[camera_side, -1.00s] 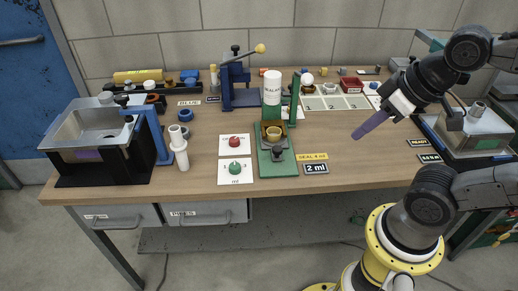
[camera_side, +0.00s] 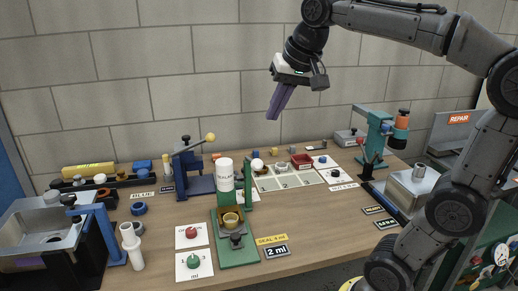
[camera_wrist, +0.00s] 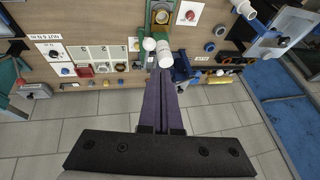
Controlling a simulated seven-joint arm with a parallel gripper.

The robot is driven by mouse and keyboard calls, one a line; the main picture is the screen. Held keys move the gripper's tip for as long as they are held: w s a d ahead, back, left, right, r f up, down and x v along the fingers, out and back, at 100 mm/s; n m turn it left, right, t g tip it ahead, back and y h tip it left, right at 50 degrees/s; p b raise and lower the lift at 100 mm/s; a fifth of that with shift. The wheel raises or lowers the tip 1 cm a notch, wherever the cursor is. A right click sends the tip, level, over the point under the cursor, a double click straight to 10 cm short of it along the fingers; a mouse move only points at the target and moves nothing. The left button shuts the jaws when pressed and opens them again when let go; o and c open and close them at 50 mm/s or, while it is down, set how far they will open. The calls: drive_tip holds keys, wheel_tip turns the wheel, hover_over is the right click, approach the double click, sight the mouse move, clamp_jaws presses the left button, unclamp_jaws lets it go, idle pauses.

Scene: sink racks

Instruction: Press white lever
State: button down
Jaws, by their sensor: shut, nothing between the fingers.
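I cannot make out a clear white lever. A white ball (camera_side: 257,165) shows behind the green stand in the side view, and in the wrist view a white ball (camera_wrist: 149,44) shows beside the fingers. Whether it ends a lever is not clear. A white labelled cylinder (camera_side: 225,174) stands upright on the green stand (camera_side: 238,252); it also shows beyond the fingertips in the wrist view (camera_wrist: 175,55). My gripper (camera_side: 273,117), with long purple fingers, is shut and empty, high above the back of the bench and apart from everything. The fingers (camera_wrist: 163,75) show together in the wrist view.
A blue press (camera_side: 195,172) with a yellow-knobbed handle stands left of the cylinder. A white tray with compartments (camera_side: 292,181) lies to its right. A teal press (camera_side: 375,130) stands at the back right. A metal basin (camera_side: 45,228) is at the left. A block wall closes the back.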

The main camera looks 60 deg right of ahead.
drive_tip(key=w+d+m+g, duration=0.1)
drive_tip(key=w+d, duration=0.3)
drive_tip(key=d, duration=0.1)
drive_tip(key=shift+d+f+h, duration=0.3)
drive_tip(key=shift+f, duration=0.1)
drive_tip(key=x, duration=0.4)
drive_tip(key=a+x, duration=0.1)
drive_tip(key=x, duration=0.3)
drive_tip(key=s+x, duration=0.1)
drive_tip(key=x, duration=0.3)
drive_tip(key=shift+a+f, duration=0.3)
drive_tip(key=shift+f, duration=0.15)
drive_tip(key=shift+s+a+f, duration=0.1)
drive_tip(key=shift+a+f, duration=0.15)
drive_tip(key=shift+f, duration=0.25)
drive_tip(key=shift+s, duration=0.1)
